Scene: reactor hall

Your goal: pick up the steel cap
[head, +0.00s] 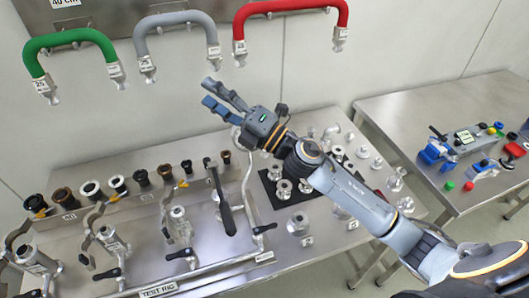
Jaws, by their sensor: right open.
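My right gripper (211,94) is open and empty. It is up in the air above the back of the steel bench, in front of the wall, with its fingers pointing left. Several small steel fittings stand on the right part of the bench below it. One is a steel fitting (298,223) at the front by a label; another steel fitting (283,190) stands on a black mat (267,202). I cannot tell which of these is the steel cap. My right arm hides part of this group. My left gripper is not in view.
A test rig (158,290) with pipes, clamps and black-handled levers fills the left of the bench (235,254). A row of black and brass fittings (90,189) stands behind it. Green, grey and red hoses (178,20) hang above. A second table (400,112) at right holds coloured devices.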

